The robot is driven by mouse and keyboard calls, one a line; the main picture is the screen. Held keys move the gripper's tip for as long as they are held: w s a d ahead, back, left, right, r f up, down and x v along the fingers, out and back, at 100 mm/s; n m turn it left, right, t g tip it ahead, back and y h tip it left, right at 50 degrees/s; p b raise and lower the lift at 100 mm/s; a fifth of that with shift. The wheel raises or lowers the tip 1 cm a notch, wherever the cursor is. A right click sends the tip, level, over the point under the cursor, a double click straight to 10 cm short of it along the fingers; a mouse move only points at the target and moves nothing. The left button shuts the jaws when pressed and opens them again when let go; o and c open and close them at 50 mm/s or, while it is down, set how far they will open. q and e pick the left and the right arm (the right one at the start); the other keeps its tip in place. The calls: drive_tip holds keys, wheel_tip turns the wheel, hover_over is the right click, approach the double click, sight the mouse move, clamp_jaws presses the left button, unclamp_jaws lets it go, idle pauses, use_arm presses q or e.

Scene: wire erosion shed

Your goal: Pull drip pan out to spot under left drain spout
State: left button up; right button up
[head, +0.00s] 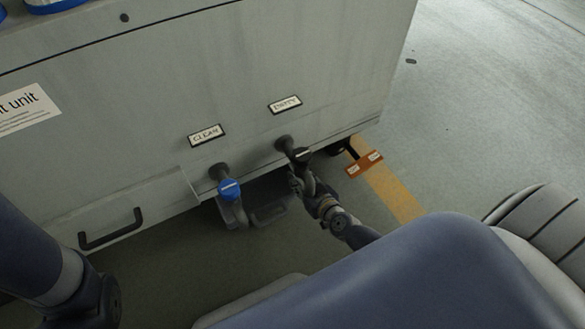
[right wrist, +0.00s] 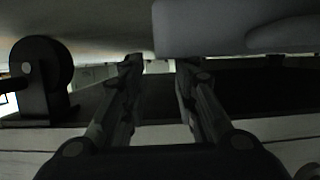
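The drip pan (head: 268,192) is a dark grey shape low under the cabinet's front edge, between the two spouts. The left drain spout (head: 233,210) has a blue valve and hangs below a label reading CLEAN. My right gripper (head: 298,184) is low, just below the right spout and at the pan's right side. In the right wrist view its two fingers (right wrist: 160,65) are apart with nothing seen between them. I cannot tell whether it touches the pan. My left gripper is out of view.
The grey cabinet (head: 300,60) stands close in front, with a black drawer handle (head: 110,229) at lower left. An orange labelled bracket (head: 364,164) sticks out at its right corner. A caster (right wrist: 43,70) shows in the right wrist view. The floor at right is mostly clear.

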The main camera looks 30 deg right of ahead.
drive_tip(key=b+x, duration=0.2)
drive_tip(key=x, duration=0.4)
drive_tip(key=shift+f, duration=0.15)
drive_tip(key=shift+w+f+b, duration=0.15)
drive_tip(key=shift+w+b, duration=0.25)
drive_tip(key=shift+w, duration=0.3)
clamp_jaws()
